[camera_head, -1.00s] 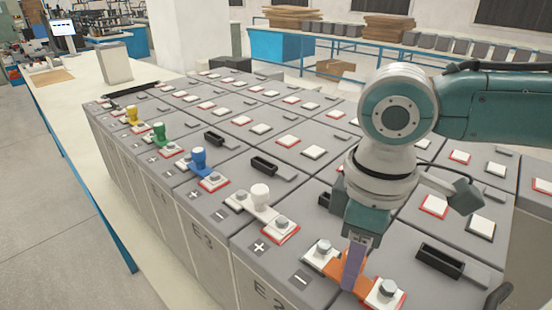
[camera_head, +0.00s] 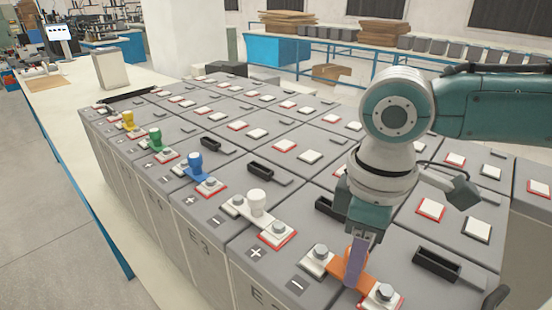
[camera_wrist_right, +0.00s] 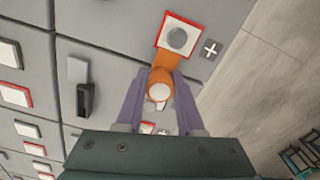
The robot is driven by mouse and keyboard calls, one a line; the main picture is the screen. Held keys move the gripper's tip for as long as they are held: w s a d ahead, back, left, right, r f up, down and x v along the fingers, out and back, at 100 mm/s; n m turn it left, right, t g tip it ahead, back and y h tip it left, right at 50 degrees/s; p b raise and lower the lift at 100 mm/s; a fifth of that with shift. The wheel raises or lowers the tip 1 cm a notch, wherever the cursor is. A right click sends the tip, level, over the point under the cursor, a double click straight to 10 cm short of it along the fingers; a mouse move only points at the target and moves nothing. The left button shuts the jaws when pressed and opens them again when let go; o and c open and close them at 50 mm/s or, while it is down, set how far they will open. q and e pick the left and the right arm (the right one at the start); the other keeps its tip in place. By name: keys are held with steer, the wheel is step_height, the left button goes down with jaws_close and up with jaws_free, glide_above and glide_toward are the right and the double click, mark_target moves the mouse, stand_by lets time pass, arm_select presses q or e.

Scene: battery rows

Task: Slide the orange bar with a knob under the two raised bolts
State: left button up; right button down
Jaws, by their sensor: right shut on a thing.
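The orange bar (camera_head: 338,266) lies between two bolts on the nearest battery row in the head view. One bolt (camera_head: 320,251) is on a white pad at its left, the other bolt (camera_head: 384,292) on a red-edged pad at its right. My right gripper (camera_head: 354,272) points down and is shut on the bar's knob, which its fingers mostly hide there. In the right wrist view the knob (camera_wrist_right: 159,91) sits between the fingers, and the bar's end (camera_wrist_right: 167,58) meets the red-edged pad by a bolt (camera_wrist_right: 178,39). How far the ends reach under the bolt heads is unclear. My left gripper is out of view.
White (camera_head: 257,202), blue (camera_head: 195,165), green (camera_head: 155,138) and yellow (camera_head: 128,120) knobbed bars sit along the same battery edge. Black handles (camera_head: 436,265) stand up from the battery tops. A pale bench (camera_head: 60,110) runs along the left.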

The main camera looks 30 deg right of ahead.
steer(key=shift+f+p, duration=0.1)
steer(key=shift+p, duration=0.2)
stand_by(0.4)
steer(key=shift+c, duration=2.2)
jaws_free()
